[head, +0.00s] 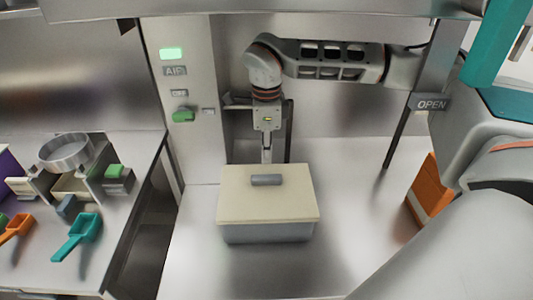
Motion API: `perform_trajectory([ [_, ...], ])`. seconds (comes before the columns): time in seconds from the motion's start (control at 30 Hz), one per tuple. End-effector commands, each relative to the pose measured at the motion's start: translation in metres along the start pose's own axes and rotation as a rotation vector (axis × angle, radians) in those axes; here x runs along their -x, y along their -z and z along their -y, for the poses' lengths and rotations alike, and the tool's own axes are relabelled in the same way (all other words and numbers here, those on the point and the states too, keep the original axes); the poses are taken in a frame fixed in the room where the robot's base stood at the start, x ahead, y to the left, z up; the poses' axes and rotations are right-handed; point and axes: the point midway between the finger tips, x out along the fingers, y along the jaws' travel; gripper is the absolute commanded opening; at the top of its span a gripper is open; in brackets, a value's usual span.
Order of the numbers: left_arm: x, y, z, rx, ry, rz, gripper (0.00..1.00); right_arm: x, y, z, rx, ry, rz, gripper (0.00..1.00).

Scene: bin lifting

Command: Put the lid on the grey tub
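The grey tub (268,234) stands on the metal floor of the hood, near the middle of the head view. The cream lid (240,204) with a short grey handle (266,180) lies over the tub's top and covers its opening. It looks level, but I cannot tell whether it is fully seated. My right gripper (267,156) points down just behind the lid's far edge, apart from the handle. Its fingertips are partly hidden behind the lid, so its opening is unclear. My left gripper is out of view.
A left counter holds a teal scoop (78,236), an orange scoop (16,227) and a metal ring (65,152). A panel with green buttons (183,115) stands beside the hood. An orange box (430,190) is at right. Floor around the tub is clear.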

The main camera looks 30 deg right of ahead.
Motion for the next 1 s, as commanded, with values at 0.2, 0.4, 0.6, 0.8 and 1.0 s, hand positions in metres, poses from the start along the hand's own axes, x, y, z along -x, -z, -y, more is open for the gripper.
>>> perform_trajectory([
  [0.2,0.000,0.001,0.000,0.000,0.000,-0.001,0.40,0.000,0.000,0.000,0.000,0.000,0.000,0.00],
  [0.4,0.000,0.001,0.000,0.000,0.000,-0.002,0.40,0.000,0.000,0.000,0.000,0.000,0.000,0.00],
  [0.6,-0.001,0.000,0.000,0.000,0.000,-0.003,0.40,-0.003,0.000,0.000,0.000,0.000,0.000,0.00],
  [0.8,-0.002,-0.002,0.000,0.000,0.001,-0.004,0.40,-0.009,0.000,0.000,0.000,0.000,0.000,0.00],
  [1.0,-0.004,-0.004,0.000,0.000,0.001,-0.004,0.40,-0.014,0.000,0.000,0.000,0.000,0.000,0.00],
])
